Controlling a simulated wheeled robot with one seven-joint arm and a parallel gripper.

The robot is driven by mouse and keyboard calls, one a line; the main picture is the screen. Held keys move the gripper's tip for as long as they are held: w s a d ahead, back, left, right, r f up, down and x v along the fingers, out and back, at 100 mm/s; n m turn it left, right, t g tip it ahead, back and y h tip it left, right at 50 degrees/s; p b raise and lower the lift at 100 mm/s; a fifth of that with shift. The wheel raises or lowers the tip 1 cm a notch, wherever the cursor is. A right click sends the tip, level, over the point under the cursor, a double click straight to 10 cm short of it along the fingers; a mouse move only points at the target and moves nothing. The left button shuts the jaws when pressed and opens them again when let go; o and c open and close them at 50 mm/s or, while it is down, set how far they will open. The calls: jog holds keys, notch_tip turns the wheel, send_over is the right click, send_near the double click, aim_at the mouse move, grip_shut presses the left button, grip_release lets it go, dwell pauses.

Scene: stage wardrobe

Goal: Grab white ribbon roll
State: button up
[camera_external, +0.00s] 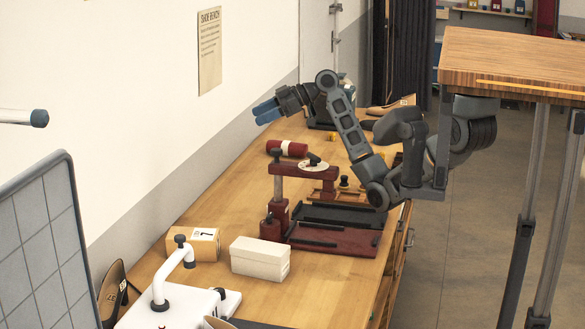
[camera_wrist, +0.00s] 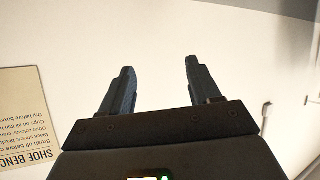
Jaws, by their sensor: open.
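I cannot make out a white ribbon roll for certain in either view. A dark red cylinder with a white label (camera_external: 287,149) lies on the wooden workbench (camera_external: 330,294). My gripper (camera_external: 266,111) is raised above the bench's far part, with its blue fingers pointing left toward the wall. In the wrist view my gripper (camera_wrist: 159,66) is open, with nothing between its fingers and only pale wall beyond them.
A dark red press (camera_external: 279,187) with a tray stands mid-bench. A white box (camera_external: 260,258) and a cardboard box (camera_external: 193,243) sit nearer, beside a white device (camera_external: 170,305). A wall sign (camera_external: 210,50) also shows in the wrist view (camera_wrist: 28,110). A raised wooden tabletop (camera_external: 515,60) is right.

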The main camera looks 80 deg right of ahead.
jog(key=shift+w+d+f+m+g+h+b, duration=0.45)
jog(key=shift+d+f+g+b, duration=1.15)
jog(key=shift+f, duration=4.1)
jog(key=shift+w+d+f+m+g+h+b, duration=0.15)
jog(key=shift+d+f+g+h+b, duration=0.55)
jog(key=shift+d+f, duration=3.4)
jog(key=shift+w+d+f+m+g+h+b, duration=0.25)
jog(key=shift+f+g+h+b, duration=0.9)
jog(key=shift+f, duration=6.2)
jog(key=shift+s+d+g+y+p, duration=0.1)
jog(key=shift+g+y+p, duration=0.25)
jog(key=shift+y, duration=0.15)
jog(key=c, duration=1.1)
